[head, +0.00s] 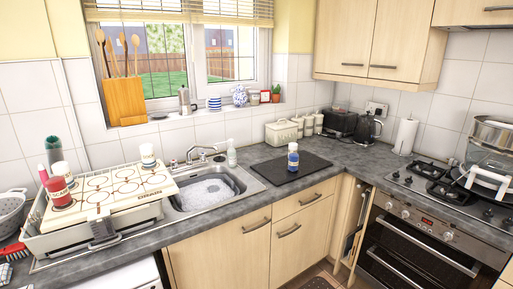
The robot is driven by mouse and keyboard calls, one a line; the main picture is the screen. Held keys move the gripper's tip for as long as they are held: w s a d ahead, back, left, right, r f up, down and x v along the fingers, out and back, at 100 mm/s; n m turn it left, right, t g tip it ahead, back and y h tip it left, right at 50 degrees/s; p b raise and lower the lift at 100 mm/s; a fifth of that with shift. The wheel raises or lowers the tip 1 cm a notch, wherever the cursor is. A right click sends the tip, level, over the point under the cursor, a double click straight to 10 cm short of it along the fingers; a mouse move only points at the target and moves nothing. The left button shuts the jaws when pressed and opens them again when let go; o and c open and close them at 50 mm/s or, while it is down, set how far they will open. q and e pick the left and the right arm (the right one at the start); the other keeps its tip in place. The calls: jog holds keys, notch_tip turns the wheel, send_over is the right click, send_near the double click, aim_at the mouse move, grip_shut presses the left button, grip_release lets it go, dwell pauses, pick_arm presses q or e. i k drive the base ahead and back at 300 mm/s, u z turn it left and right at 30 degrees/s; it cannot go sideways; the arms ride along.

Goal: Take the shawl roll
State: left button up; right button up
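No cloth or shawl roll can be made out in the head view. The only roll I see is a white paper roll (405,135), upright on the grey worktop in the right-hand corner, right of the black kettle (367,129). It stands apart from the things around it. Neither of my grippers can be made out.
A pale board with circles (118,188) lies over the dish rack, carrying red-labelled bottles (60,191) and a white jar (147,156). A blue bottle (293,157) stands on a dark mat (278,172) right of the soapy sink (207,190). Pans sit on the hob (425,180).

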aim_at(293, 157)
jog(key=z, duration=0.5)
jog(key=i, duration=0.55)
jog(key=z, duration=0.7)
jog(key=i, duration=0.85)
jog(key=u, duration=0.65)
jog(key=i, duration=0.85)
jog(key=u, duration=0.8)
